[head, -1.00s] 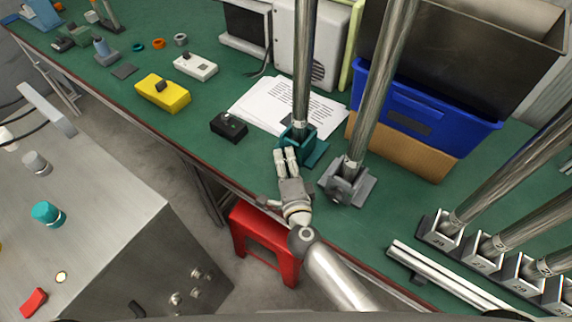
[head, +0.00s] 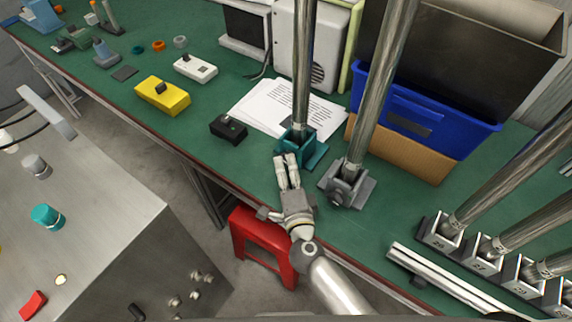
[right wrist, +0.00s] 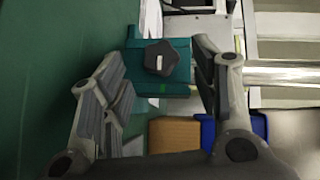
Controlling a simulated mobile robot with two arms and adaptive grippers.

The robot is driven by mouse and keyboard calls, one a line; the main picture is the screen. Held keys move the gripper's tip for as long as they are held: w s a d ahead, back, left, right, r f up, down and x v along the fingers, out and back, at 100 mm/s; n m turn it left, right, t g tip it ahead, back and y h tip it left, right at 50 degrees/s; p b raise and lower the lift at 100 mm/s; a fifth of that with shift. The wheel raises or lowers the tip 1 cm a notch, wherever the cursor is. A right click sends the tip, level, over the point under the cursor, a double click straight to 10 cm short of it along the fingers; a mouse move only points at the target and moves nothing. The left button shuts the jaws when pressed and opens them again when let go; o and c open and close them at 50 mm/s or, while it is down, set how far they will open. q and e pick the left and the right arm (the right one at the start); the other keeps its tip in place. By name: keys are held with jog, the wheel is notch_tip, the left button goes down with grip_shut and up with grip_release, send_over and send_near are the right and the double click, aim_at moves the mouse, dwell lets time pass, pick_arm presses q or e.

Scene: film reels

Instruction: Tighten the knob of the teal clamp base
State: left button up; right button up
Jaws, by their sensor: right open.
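The teal clamp base (head: 315,154) stands on the green table with an upright metal pole in it. Its dark knob (right wrist: 160,58) faces my right wrist camera and shows a light mark; the head view hides it behind my fingers. My right gripper (head: 286,158) is open, just in front of the clamp base. In the right wrist view its fingers (right wrist: 158,68) are spread to either side of the knob, which looks a little beyond the tips, with a gap on each side. My left gripper is not in view.
A grey clamp base (head: 347,186) with a pole stands close to the right. Papers (head: 262,105) and a black box (head: 228,128) lie to the left. A blue bin (head: 415,115) is behind. A red stool (head: 262,245) stands below the table edge.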

jog(key=s, duration=0.3)
jog(key=s+d, duration=0.1)
jog(key=s, duration=0.2)
jog(key=s+r, duration=0.1)
jog(key=s, duration=0.2)
jog(key=shift+s+d+r, duration=0.1)
jog(key=shift+s+d, duration=0.05)
jog(key=shift+d, duration=0.05)
